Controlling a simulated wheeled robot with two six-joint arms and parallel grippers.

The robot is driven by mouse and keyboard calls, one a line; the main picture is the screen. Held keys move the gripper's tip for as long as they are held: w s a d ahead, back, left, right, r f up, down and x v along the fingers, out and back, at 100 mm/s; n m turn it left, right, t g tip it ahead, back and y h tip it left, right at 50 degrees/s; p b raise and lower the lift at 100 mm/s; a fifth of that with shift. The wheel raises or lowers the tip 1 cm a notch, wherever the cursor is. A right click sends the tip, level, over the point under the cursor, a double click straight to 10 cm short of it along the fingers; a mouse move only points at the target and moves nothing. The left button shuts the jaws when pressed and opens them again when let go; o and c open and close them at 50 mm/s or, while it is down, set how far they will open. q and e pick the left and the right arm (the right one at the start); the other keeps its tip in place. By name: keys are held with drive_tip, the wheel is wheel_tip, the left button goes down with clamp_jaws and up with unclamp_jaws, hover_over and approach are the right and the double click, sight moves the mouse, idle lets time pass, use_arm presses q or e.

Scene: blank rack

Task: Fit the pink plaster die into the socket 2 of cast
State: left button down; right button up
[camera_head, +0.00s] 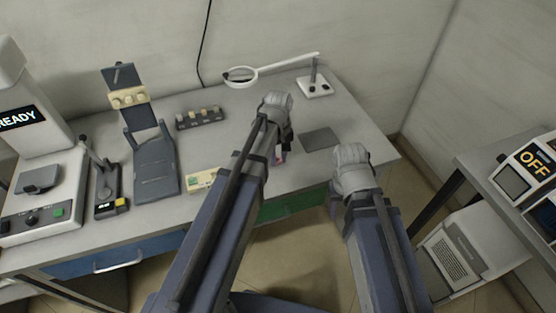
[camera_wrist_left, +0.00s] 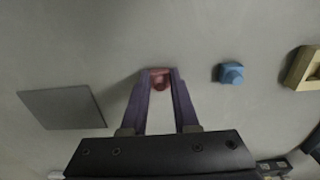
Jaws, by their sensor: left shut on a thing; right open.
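The pink plaster die (camera_wrist_left: 160,84) is between the purple fingertips of my left gripper (camera_wrist_left: 160,76), which is shut on it just above the grey bench top. In the head view my left gripper (camera_head: 281,155) is mostly hidden behind its own arm. A tan block (camera_wrist_left: 303,68), which may be the cast, is cut off at the right edge of the left wrist view; it seems to be the cream block (camera_head: 201,181) near the bench's front edge. Its sockets cannot be told apart. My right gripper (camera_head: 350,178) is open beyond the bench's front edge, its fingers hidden.
A blue piece (camera_wrist_left: 229,73) stands between the held die and the tan block. A dark flat pad (camera_head: 320,139) lies to the right. A dark rack (camera_head: 200,118) with several pieces, a hinged dark stand (camera_head: 155,168) and a ring magnifier (camera_head: 241,76) stand behind and left.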

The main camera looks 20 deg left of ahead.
sight(278, 157)
drive_tip(key=shift+r, duration=0.1)
use_arm(q)
wheel_tip(278, 157, up, 10)
drive_tip(key=p, duration=1)
use_arm(e)
wheel_tip(278, 157, up, 10)
use_arm(q)
drive_tip(key=shift+a, duration=0.1)
